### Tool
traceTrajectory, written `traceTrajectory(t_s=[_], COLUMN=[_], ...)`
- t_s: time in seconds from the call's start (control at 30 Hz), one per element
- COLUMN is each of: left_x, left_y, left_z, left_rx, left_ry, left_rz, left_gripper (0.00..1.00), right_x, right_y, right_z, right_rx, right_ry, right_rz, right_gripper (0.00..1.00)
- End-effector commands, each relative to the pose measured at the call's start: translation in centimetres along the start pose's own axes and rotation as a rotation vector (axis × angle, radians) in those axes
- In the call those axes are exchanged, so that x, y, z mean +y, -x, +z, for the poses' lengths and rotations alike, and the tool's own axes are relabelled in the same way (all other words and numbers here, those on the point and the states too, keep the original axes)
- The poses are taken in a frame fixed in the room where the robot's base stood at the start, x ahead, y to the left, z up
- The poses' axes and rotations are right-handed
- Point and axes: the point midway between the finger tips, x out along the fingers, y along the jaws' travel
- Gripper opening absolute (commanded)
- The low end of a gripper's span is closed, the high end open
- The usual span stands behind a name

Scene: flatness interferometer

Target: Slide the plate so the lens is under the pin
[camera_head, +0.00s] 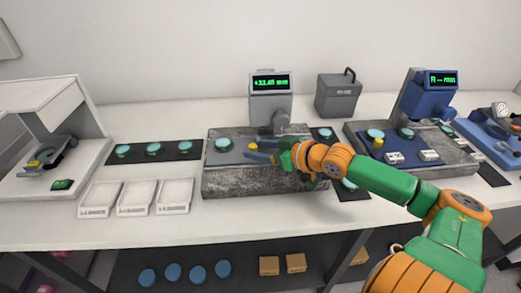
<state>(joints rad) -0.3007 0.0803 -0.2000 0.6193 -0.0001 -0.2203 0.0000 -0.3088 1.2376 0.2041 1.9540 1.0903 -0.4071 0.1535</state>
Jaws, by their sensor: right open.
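My right gripper (262,151) reaches in from the right over the grey stone base (250,183) of the middle instrument. A teal lens (223,144) lies at the left on top of this base, left of the knob. The grey gauge head (270,108) stands behind with a lit display. Its lower part comes down right of the lens; the pin tip cannot be made out. My left gripper is not in view.
At right, a blue instrument (423,103) has its own teal lenses and yellow knob. A dark mat (178,154) with teal lenses and several white trays (137,197) are left. A grey box (338,97) stands behind. The table's front edge (130,236) is clear.

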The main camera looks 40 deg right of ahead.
Motion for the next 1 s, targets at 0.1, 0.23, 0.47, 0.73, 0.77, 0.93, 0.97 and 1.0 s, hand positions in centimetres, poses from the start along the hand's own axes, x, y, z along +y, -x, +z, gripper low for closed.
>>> traceTrajectory(t_s=[0.1, 0.23, 0.47, 0.73, 0.77, 0.93, 0.97, 1.0], left_x=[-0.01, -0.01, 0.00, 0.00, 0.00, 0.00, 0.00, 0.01], left_y=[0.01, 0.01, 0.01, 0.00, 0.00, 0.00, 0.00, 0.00], left_z=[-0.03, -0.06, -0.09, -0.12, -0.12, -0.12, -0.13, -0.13], left_rx=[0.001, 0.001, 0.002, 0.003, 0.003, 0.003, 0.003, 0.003], left_ry=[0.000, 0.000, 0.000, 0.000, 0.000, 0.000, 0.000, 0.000], left_rz=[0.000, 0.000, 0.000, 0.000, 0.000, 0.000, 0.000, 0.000], left_gripper=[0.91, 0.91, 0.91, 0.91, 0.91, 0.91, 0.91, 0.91], right_x=[-0.01, -0.02, -0.02, -0.03, -0.03, -0.03, -0.03, -0.04], right_y=[0.01, 0.02, 0.02, 0.01, 0.01, 0.01, 0.01, 0.01], right_z=[-0.01, 0.00, 0.02, 0.03, 0.04, 0.05, 0.05, 0.05], right_rx=[0.000, 0.000, 0.000, -0.001, -0.001, -0.001, -0.001, -0.001], right_ry=[0.000, 0.000, 0.000, 0.000, 0.000, 0.000, 0.000, 0.000], right_rz=[0.000, 0.000, -0.001, -0.001, -0.001, -0.001, -0.001, -0.001], right_gripper=[0.43, 0.08, 0.00, 0.00, 0.00, 0.00, 0.00, 0.00])
